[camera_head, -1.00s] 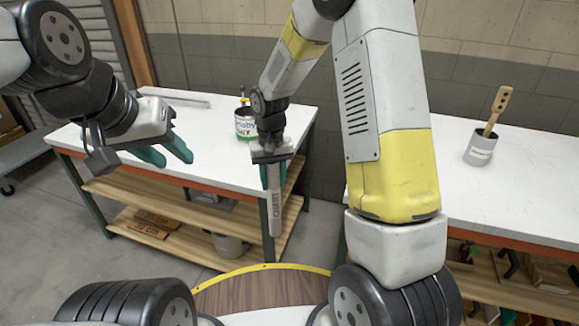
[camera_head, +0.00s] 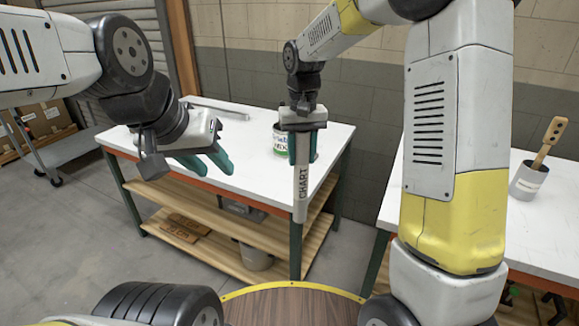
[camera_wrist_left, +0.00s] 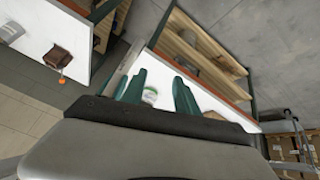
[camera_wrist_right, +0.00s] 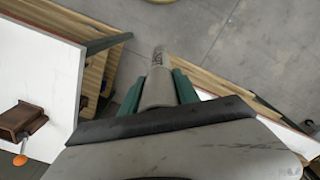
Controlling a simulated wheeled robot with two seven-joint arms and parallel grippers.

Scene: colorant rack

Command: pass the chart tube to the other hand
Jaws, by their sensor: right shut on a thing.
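The chart tube (camera_head: 302,190) is a grey cylinder marked "CHART". It hangs upright from my right gripper (camera_head: 302,150), in front of the table's right corner. My right gripper is shut on its upper part. In the right wrist view the tube (camera_wrist_right: 157,85) runs out between the green fingers. My left gripper (camera_head: 218,160) is open and empty, to the left of the tube and apart from it. In the left wrist view its green fingers (camera_wrist_left: 158,95) stand apart with nothing held between them.
A white table (camera_head: 255,185) with wooden shelves stands ahead, bearing a labelled can (camera_head: 281,140) behind my right gripper. A second white table (camera_head: 495,205) at the right holds a grey pot (camera_head: 527,182) with a wooden-handled tool. A cart (camera_head: 65,148) stands at the far left.

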